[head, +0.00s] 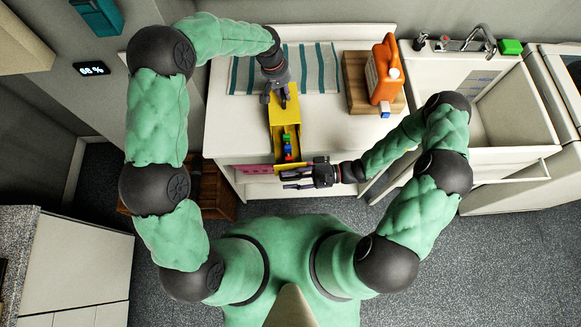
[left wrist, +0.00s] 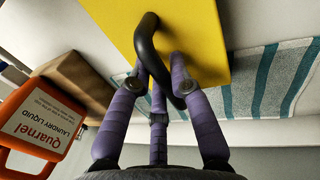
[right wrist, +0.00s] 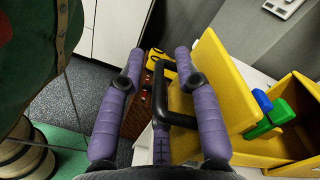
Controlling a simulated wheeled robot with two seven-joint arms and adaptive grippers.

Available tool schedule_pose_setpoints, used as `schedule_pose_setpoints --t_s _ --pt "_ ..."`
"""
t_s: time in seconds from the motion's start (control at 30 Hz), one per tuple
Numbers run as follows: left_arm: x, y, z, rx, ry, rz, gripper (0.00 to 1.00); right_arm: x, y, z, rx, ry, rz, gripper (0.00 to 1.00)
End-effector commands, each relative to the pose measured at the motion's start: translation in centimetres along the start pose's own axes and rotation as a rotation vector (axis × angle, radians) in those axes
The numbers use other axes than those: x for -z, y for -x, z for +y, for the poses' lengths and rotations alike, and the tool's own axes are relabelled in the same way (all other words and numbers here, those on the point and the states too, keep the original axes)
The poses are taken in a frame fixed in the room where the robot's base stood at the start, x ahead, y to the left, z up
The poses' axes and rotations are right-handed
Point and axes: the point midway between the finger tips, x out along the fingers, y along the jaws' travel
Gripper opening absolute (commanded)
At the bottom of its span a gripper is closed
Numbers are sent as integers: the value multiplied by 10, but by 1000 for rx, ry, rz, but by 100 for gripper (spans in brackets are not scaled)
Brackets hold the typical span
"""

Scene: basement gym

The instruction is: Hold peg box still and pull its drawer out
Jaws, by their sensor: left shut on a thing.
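The yellow peg box (head: 284,110) stands on the white counter. Its drawer (head: 277,147) is pulled out toward me, with green, blue and red pegs inside; green and blue ones (right wrist: 268,112) show in the right wrist view. My left gripper (head: 281,97) is shut on the black handle (left wrist: 146,42) of the box. My right gripper (head: 297,180) is open at the drawer's front. In the right wrist view its two fingers (right wrist: 160,68) stand apart, with the drawer's black handle (right wrist: 160,100) between them and the yellow drawer front (right wrist: 215,85) beside them.
A striped towel (head: 318,70) lies behind the box. An orange detergent bottle (head: 380,72) stands on a wooden block (head: 355,82) to the right. A sink (head: 500,110) is farther right. A brown crate (head: 213,190) is on the floor below the counter's left end.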

Motion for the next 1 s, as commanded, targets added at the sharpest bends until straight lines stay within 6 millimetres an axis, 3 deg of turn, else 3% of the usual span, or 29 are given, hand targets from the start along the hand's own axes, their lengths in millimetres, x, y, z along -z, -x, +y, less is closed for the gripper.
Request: schedule_pose_setpoints --t_s 0.27,0.7,1.0 --pt "0 0 0 0 0 0 0 1 11 -1 2 2 3 33" --pt "0 0 0 0 0 0 0 1 92 0 1 1 5 33" --pt "0 0 0 0 0 0 0 1 119 0 0 0 1 33"
